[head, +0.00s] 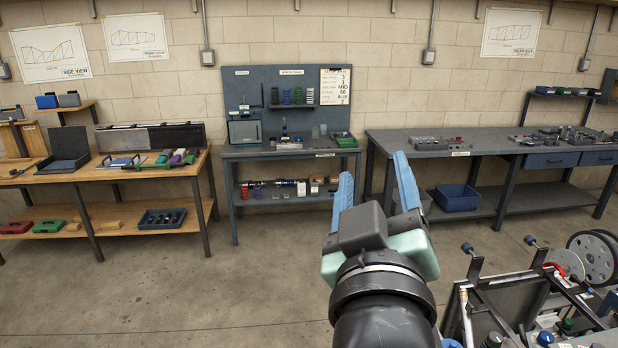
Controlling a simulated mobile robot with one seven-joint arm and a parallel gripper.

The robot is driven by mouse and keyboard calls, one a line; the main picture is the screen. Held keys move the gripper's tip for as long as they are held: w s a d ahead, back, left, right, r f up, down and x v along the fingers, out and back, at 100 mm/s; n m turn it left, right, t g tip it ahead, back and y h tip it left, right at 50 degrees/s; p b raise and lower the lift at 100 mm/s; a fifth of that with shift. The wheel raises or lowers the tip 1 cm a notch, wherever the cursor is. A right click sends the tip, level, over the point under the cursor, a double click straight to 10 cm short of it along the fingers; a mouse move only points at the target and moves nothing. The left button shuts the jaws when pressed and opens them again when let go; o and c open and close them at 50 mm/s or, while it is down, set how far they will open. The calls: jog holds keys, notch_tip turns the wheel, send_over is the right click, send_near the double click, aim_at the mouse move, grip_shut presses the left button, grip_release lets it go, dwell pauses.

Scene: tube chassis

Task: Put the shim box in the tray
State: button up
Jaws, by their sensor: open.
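My gripper (374,170) is raised in the foreground, its two blue fingers spread apart with nothing between them. Beyond it is the middle workbench (250,153) with a pegboard. I cannot tell for certain which item is the shim box; small boxes stand on the middle bench's lower shelf, too small to identify. A green tray-like item (345,142) lies at the right of the middle bench top. A dark blue tray (162,219) with several items sits on the left bench's lower shelf. The gripper is apart from all of these.
The left bench (100,172) holds cases and coloured tools. The right bench (480,140) carries metal parts, with a blue bin (457,198) on its shelf. A tube chassis with wheels (520,295) crowds the lower right. The concrete floor (200,290) at left and centre is clear.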

jog(key=s+a+r+m+t+y, duration=0.1)
jog(key=s+a+r+t, duration=0.3)
jog(key=r, duration=0.4)
jog(key=s+a+r+m+t+y, duration=0.2)
jog(key=s+r, duration=0.4)
jog(key=r, duration=0.3)
jog(key=shift+s+a+r+m+t, duration=0.15)
jog(key=shift+a+r+m+t, duration=0.15)
jog(key=shift+a+t, duration=0.7)
notch_tip(320, 180, down, 6)
jog(key=b, duration=0.5)
jog(key=shift+b, duration=0.3)
jog(key=shift+r, duration=0.1)
